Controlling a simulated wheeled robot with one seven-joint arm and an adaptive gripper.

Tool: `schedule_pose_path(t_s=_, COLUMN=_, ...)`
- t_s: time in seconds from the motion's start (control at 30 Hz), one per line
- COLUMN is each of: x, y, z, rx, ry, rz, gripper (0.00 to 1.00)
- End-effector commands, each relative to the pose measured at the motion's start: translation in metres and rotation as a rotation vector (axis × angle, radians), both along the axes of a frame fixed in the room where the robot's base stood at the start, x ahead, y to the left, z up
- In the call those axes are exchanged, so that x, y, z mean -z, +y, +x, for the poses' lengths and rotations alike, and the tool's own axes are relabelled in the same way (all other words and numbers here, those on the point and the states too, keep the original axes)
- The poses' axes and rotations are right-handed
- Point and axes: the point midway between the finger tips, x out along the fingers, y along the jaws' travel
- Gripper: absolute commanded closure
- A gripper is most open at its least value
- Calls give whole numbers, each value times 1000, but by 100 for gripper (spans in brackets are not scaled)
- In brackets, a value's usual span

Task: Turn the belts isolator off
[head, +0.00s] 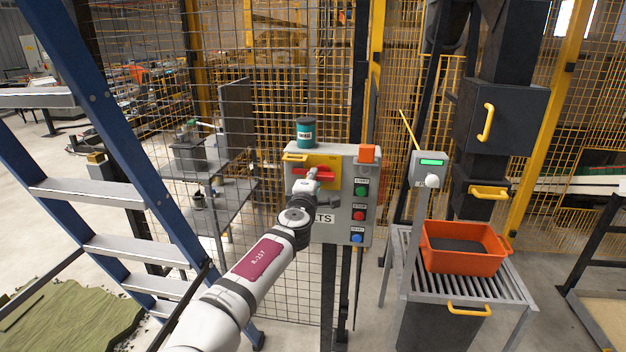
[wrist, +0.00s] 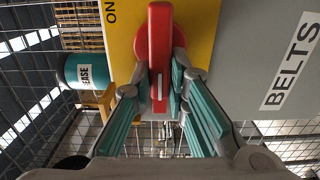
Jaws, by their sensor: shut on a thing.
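The belts isolator is a red rotary handle (head: 325,174) on a yellow plate (head: 323,160), fixed to a grey control box (head: 345,222) marked BELTS. My gripper (head: 306,186) is at the handle from the front. In the wrist view my gripper (wrist: 161,92) is shut on the red handle (wrist: 159,35), one finger on each side. The handle lies level in the head view and runs up and down in the wrist view. An ON mark (wrist: 110,12) shows on the yellow plate at top left there. My arm hides part of the BELTS label.
A blue ladder (head: 115,130) stands left; an orange tray (head: 462,247) on a grated table is right. Mesh fencing is behind.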

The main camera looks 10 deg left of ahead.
Motion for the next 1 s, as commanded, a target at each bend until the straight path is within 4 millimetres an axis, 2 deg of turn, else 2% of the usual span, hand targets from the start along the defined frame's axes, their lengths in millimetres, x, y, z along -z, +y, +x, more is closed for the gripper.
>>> schedule_pose_path(t_s=0.33, x=1, y=2, z=0, rx=-4, ry=0, rz=-6, gripper=100)
schedule_pose_path(t_s=0.37, x=1, y=2, z=0, rx=-4, ry=0, rz=-6, gripper=83)
schedule_pose_path(t_s=0.4, x=1, y=2, z=0, rx=-4, ry=1, rz=-6, gripper=74)
schedule_pose_path(t_s=0.43, x=1, y=2, z=0, rx=-4, ry=1, rz=-6, gripper=67)
schedule_pose_path(t_s=0.47, x=1, y=2, z=0, rx=-4, ry=1, rz=-5, gripper=65)
schedule_pose_path(t_s=0.8, x=0, y=1, z=-2, rx=-1, ry=0, rz=-4, gripper=65)
schedule_pose_path(t_s=1.0, x=0, y=2, z=-27, rx=-1, ry=1, rz=-3, gripper=65)
